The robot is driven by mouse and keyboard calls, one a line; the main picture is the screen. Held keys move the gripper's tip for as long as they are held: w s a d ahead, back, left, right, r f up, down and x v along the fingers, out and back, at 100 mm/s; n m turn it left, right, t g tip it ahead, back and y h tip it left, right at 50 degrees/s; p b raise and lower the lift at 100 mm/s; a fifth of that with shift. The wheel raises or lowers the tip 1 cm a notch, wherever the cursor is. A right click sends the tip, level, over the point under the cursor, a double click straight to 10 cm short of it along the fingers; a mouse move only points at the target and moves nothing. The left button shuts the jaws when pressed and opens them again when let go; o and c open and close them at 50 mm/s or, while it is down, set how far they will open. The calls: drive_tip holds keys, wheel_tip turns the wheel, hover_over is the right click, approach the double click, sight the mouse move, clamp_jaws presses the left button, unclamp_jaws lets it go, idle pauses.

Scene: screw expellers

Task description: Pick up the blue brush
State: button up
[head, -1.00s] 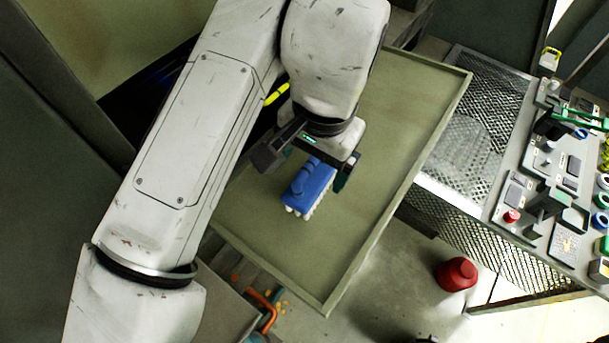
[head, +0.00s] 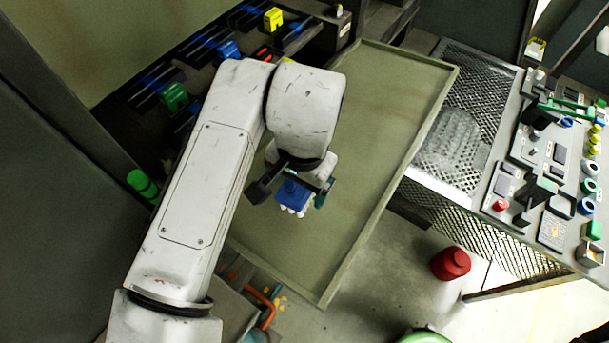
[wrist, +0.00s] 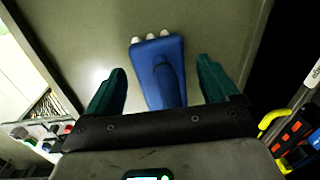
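The blue brush (head: 291,190) with white bristles is over the olive tray (head: 345,225) in the head view, partly hidden by my gripper. My gripper (head: 290,193) is at the brush, with one dark finger on each side. In the wrist view the brush (wrist: 158,70) lies between the two green fingers of my gripper (wrist: 162,82). A gap shows on both sides of it, so the gripper is open. The bristle end points away from the palm, and the lower end of the brush is close to the palm edge.
A mesh-sided bench (head: 455,130) with a control panel (head: 555,165) stands to the right of the tray. A red container (head: 451,263) is on the floor. Dark racks with coloured parts, including a yellow one (head: 273,19), are behind my arm. The tray's right side is clear.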

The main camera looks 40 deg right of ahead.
drive_tip(key=c, duration=1.1)
drive_tip(key=shift+r, duration=0.1)
